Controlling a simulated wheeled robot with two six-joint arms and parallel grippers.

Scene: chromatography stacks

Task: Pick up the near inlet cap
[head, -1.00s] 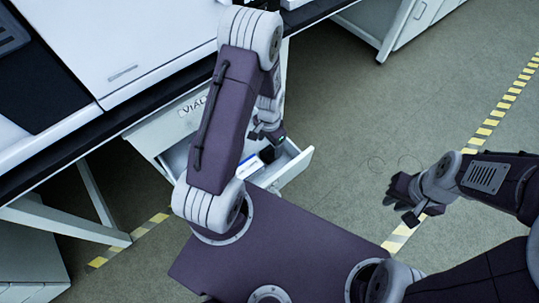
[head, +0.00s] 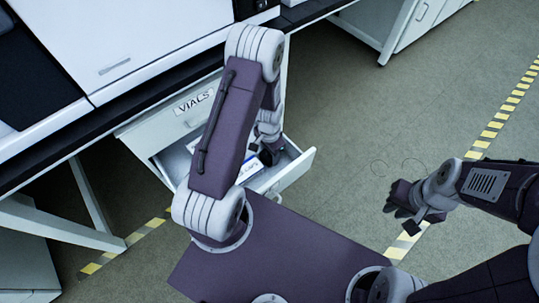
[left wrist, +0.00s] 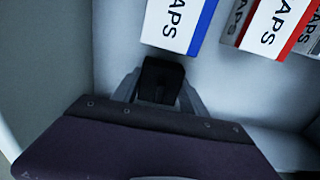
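No inlet cap can be made out for sure in either view. My left gripper (head: 268,156) reaches down into an open drawer (head: 299,168) under the bench. In the left wrist view its grey fingers come together at one black block (left wrist: 162,80) with no gap showing, and I see no separate object held there. A white box with a blue edge (left wrist: 176,22) marked "CAPS" lies just beyond the fingertips. A similar box with a red edge (left wrist: 275,25) lies to its right. My right gripper (head: 418,214) hangs over the floor, away from the drawer; its fingers are too small to judge.
The drawer unit has a "VIALS" label (head: 195,101). A large white instrument (head: 130,40) stands on the bench above it. The drawer walls close in around my left gripper.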

